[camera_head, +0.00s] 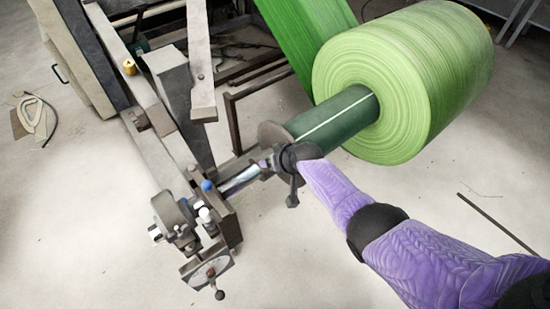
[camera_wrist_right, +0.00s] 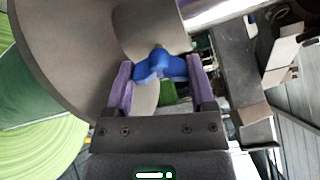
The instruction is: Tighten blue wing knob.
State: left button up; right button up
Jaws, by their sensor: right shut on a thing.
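The blue wing knob (camera_wrist_right: 158,66) sits between the two purple fingers of my right gripper (camera_wrist_right: 159,74) in the right wrist view, in front of a grey-brown round flange (camera_wrist_right: 95,45). The fingers are shut on its wings. In the head view my right gripper (camera_head: 277,161) is at the flange (camera_head: 272,136) on the near end of the dark green core (camera_head: 335,118). The wing knob is hidden there behind the gripper. My left gripper is not in view.
A large green roll (camera_head: 405,85) is on the core, right of my gripper. A shaft (camera_head: 238,180) runs left to a bracket with a blue ball (camera_head: 208,186) and a handwheel (camera_head: 210,273). Machine beams (camera_head: 160,120) stand at left. The floor in front is clear.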

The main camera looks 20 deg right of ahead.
jog(key=m+p, duration=0.1)
jog(key=m, duration=0.5)
jog(key=shift+m+h, duration=0.3)
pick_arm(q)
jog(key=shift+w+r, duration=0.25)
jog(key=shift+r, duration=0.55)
pick_arm(e)
jog(key=m, duration=0.6)
jog(key=shift+f+g, duration=0.1)
jog(key=shift+g, duration=0.2)
pick_arm(q)
jog(key=shift+p, duration=0.3)
pick_arm(e)
jog(key=shift+d, duration=0.1)
jog(key=o, duration=1.2)
pick_arm(q)
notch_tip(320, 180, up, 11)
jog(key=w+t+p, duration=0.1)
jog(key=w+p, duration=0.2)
jog(key=p, duration=0.8)
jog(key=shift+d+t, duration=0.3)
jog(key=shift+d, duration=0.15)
pick_arm(e)
jog(key=v, duration=1)
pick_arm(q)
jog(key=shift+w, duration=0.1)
pick_arm(e)
jog(key=shift+s, duration=0.1)
